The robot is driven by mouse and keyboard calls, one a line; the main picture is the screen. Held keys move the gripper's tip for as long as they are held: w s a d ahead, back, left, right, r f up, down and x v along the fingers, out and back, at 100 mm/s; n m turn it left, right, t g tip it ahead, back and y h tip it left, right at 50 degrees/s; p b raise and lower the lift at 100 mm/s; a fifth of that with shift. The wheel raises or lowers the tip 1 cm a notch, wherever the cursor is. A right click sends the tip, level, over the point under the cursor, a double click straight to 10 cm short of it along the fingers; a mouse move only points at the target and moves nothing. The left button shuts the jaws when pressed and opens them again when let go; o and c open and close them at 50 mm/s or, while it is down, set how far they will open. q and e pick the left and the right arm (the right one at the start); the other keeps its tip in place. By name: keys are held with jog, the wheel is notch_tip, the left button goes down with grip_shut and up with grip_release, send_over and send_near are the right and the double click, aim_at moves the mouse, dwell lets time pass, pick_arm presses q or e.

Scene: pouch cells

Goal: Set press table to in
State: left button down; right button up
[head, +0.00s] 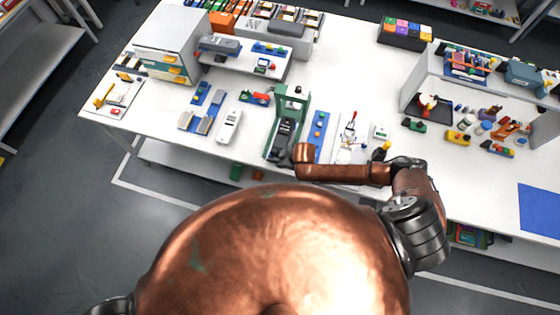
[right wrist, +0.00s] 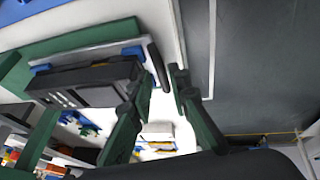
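The green press (head: 291,98) stands near the front edge of the white table. Its press table, a grey and blue plate (right wrist: 92,57) on a green base, carries a black block (right wrist: 85,82) that also shows in the head view (head: 284,131). A dark upright bar (right wrist: 157,66), seemingly the press table's handle, stands at its edge. My right gripper (right wrist: 160,78) is open, with one green finger on each side of the bar; contact cannot be told. In the head view my copper wrist hides the gripper at the press front. My left gripper is not in view.
A blue strip with small parts (head: 319,133) lies right of the press, and a white device (head: 229,125) lies left of it. A shelf unit (head: 425,78) stands at the right.

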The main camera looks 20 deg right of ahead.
jog(key=shift+x, duration=0.9)
grip_shut()
